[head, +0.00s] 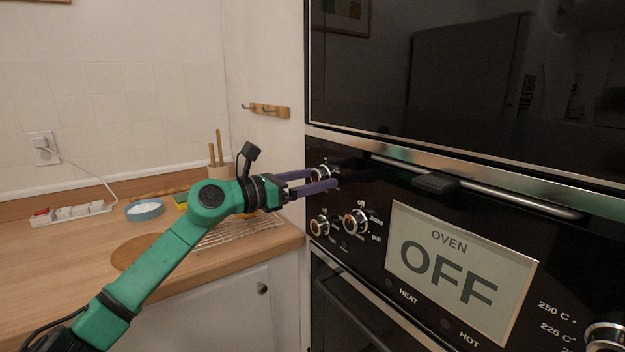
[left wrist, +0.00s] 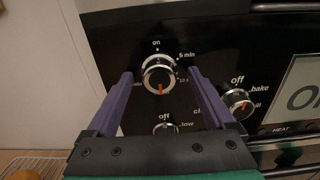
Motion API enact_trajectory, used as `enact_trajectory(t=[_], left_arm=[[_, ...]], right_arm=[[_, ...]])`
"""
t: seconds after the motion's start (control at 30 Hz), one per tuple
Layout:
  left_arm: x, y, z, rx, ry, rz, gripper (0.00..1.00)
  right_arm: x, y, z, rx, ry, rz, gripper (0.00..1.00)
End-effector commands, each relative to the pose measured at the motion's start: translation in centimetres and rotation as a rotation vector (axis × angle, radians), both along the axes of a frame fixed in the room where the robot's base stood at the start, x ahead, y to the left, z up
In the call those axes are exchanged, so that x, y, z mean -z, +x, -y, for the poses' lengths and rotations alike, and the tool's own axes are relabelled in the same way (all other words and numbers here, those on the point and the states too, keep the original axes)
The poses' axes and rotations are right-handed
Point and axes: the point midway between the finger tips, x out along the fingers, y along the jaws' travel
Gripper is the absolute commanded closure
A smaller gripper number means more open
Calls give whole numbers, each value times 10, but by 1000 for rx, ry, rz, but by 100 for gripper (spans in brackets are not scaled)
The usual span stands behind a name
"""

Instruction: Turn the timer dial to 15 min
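The timer dial (left wrist: 158,74) is a round black and silver knob on the black oven panel, with "on" above it and "5 min" at its upper right. Its red mark points down; the label below it is not readable. In the head view the dial (head: 321,171) is partly hidden by my fingers. My left gripper (head: 328,178) reaches the panel from the left. In the left wrist view its two purple fingers (left wrist: 161,73) are open on either side of the dial, with a visible gap on each side. My right gripper is not in view.
Two more knobs sit below, a left one (head: 319,225) and a right one (head: 355,222). A display (head: 458,270) reads "OVEN OFF". A metal handle bar (head: 520,197) runs above the panel.

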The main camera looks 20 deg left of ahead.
Motion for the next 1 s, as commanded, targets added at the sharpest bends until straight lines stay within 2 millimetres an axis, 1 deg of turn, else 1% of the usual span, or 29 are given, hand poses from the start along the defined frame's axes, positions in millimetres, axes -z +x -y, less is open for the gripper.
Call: enact_trajectory(t=[0.17, 0.3, 0.37, 0.43, 0.57, 0.6, 0.7, 0.83, 1.0], left_arm=[[-1, -1, -1, -1, -2, 2, 12], [1, -9, -10, -4, -2, 2, 12], [3, -18, -17, -5, 0, 3, 12], [6, -31, -29, -6, 2, 2, 12], [9, -61, -53, -6, 3, 0, 12], [10, -71, -60, -4, 6, -1, 12], [10, -91, -76, -4, 6, -2, 12], [6, -107, -90, -2, 2, -1, 12], [0, -112, -93, 1, 1, 1, 12]], right_arm=[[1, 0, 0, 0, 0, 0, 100], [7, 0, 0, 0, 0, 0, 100], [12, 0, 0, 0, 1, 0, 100], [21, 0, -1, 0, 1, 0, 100], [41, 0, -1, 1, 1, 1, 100], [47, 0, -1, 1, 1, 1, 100], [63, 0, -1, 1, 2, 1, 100], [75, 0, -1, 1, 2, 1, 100], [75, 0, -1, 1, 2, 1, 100]])
